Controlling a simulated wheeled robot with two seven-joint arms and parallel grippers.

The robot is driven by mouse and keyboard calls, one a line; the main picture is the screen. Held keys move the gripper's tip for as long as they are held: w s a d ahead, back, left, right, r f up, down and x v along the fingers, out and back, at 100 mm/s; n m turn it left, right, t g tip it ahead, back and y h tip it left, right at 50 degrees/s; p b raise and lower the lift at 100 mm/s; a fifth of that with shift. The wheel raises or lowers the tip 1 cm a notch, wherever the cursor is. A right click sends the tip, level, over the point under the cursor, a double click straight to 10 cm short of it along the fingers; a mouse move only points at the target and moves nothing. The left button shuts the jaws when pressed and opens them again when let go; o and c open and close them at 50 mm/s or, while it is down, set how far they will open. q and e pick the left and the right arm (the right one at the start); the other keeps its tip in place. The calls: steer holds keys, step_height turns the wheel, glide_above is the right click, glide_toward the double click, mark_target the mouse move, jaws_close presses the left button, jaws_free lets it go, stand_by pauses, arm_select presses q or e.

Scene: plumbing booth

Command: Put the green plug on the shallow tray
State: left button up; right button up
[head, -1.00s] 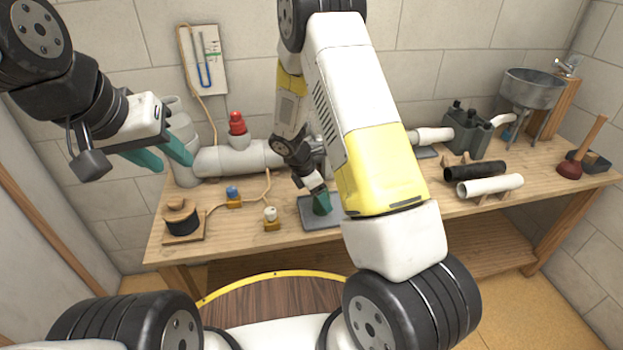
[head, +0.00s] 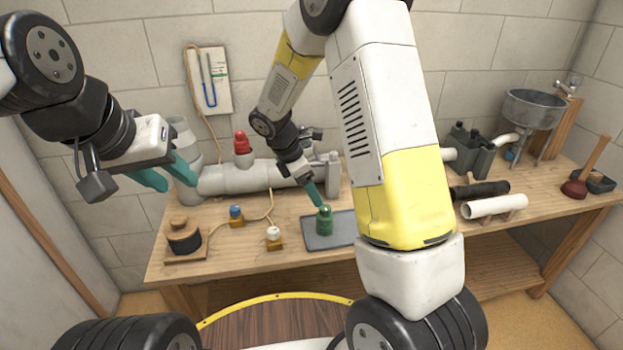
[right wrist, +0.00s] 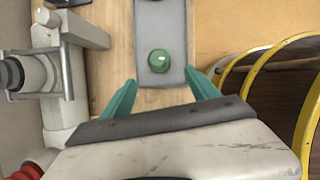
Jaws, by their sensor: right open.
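The green plug (head: 325,222) stands upright on the shallow grey tray (head: 345,228) on the workbench. In the right wrist view the plug (right wrist: 159,61) shows from above as a round green cap, inside the rim of the tray (right wrist: 174,15). My right gripper (head: 316,196) is just above and behind the plug in the head view. Its teal fingers (right wrist: 160,80) are spread apart with nothing between them in the right wrist view. My left gripper (head: 167,176) is open and empty, in the air at the left, away from the tray.
A grey pipe (head: 225,178) with a red cap (head: 241,143) runs behind the tray. Small blue-topped (head: 236,212) and white-topped (head: 273,234) pieces stand left of it. Black and white pipes (head: 495,207) lie at right. A plunger (head: 575,188) stands at the far right.

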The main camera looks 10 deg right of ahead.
steer(key=s+d+r+m+t+y, duration=0.1)
steer(key=s+d+r+m+y, duration=0.1)
steer(key=s+r+m, duration=0.4)
steer(key=s+d+r+m+y, duration=0.1)
steer(key=s+r+m, duration=0.2)
steer(key=r, duration=0.5)
steer(key=s+r+m+t+y, duration=0.3)
steer(key=s+r+m, duration=0.5)
steer(key=s, duration=0.6)
steer(key=m+t, duration=0.1)
steer(key=m, duration=0.1)
steer(key=shift+r+m, duration=0.2)
steer(key=shift+m, duration=0.2)
